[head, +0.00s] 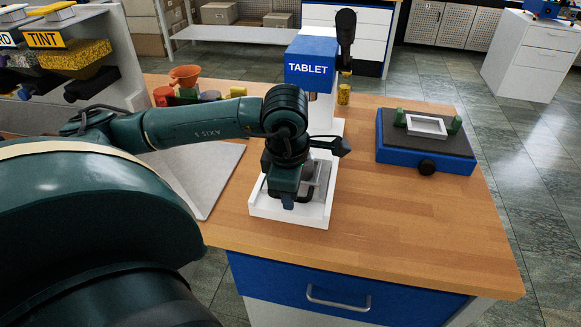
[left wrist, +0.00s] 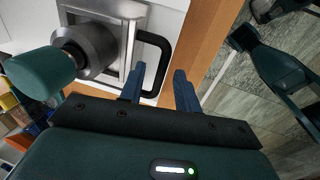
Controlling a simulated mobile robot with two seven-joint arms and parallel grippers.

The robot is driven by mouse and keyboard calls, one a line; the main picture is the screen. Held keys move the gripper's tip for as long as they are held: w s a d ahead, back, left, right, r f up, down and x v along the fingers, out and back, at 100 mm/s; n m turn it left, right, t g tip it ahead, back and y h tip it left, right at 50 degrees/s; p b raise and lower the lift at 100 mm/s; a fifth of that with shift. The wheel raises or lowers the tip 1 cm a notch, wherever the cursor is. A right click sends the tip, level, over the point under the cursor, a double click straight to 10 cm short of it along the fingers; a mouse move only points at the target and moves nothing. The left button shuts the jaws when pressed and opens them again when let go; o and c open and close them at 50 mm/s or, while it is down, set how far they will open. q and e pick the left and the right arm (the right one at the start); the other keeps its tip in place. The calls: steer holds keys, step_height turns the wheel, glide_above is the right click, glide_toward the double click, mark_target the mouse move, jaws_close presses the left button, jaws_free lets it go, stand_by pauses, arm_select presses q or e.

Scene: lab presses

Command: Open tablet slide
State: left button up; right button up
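The tablet press (head: 311,68) has a blue head marked TABLET above a white base (head: 262,208) on the wooden bench. Its grey metal slide (head: 322,178) lies in the white base, partly hidden by my left arm. In the left wrist view the slide (left wrist: 129,42) carries a black loop handle (left wrist: 164,58). My left gripper (head: 288,203) points down over the front of the base. In the wrist view its two blue fingers (left wrist: 159,72) are apart, with the handle's outer end between them; I cannot tell whether they touch it.
A blue stand with a dark top (head: 441,145) and a grey frame stands to the right. A grey sheet (head: 205,172) lies left of the press. The bench's front right is clear.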

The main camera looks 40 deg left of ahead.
arm_select(q)
step_height(320, 180, up, 13)
steer(key=s+d+p, duration=0.1)
steer(key=s, duration=0.1)
arm_select(e)
steer(key=shift+s+d, duration=0.1)
steer(key=shift+d, duration=0.15)
arm_select(q)
steer(key=shift+d, duration=0.1)
arm_select(e)
steer(key=shift+r, duration=0.1)
stand_by(0.4)
